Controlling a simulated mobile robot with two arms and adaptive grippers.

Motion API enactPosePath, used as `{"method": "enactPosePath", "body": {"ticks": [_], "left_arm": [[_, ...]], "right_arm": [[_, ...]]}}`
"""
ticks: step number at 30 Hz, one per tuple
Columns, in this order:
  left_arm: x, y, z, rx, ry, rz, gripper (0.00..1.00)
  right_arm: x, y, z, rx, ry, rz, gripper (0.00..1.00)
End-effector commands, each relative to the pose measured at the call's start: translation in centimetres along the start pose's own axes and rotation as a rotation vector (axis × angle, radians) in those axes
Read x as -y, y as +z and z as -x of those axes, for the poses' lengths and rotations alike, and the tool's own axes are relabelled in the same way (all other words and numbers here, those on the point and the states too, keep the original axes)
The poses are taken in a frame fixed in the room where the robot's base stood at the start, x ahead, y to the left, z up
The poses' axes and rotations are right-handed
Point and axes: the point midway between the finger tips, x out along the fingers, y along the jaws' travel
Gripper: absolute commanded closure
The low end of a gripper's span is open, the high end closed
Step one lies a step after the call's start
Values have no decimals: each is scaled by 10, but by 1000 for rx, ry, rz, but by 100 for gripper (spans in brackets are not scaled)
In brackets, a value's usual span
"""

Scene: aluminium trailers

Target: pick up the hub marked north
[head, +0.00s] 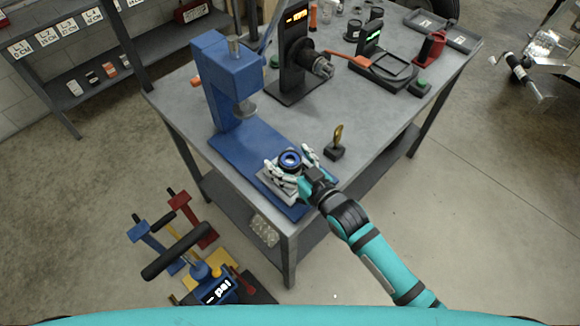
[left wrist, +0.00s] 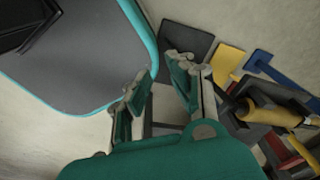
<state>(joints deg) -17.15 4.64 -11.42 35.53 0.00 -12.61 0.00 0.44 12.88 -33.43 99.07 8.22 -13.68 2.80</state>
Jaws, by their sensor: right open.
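A dark round hub with a blue ring (head: 289,158) sits on a grey block (head: 272,187) on the blue base of the press (head: 230,150), near the table's front corner. I cannot read any north marking on it. My right gripper (head: 290,163) is open, with one finger on each side of the hub; I cannot tell whether they touch it. My left gripper is outside the head view; in the left wrist view (left wrist: 160,88) its fingers are apart with nothing between them.
A black display unit (head: 295,50) stands farther back. A pump (head: 212,285) and colored stands are on the floor at left front.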

Motion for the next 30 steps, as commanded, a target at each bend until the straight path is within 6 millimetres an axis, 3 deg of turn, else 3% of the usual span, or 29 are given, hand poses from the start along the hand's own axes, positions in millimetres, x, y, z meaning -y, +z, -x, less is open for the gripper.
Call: {"method": "enactPosePath", "body": {"ticks": [2, 21, 30], "left_arm": [[-1, 0, 0, 0, 1, 0, 79], [-2, 0, 0, 0, 3, -1, 79], [-2, 0, 0, 0, 2, -1, 79]], "right_arm": [[0, 0, 0, 0, 0, 0, 18], [0, 0, 1, 1, 1, 0, 100], [0, -4, 0, -7, 1, 0, 100]]}}
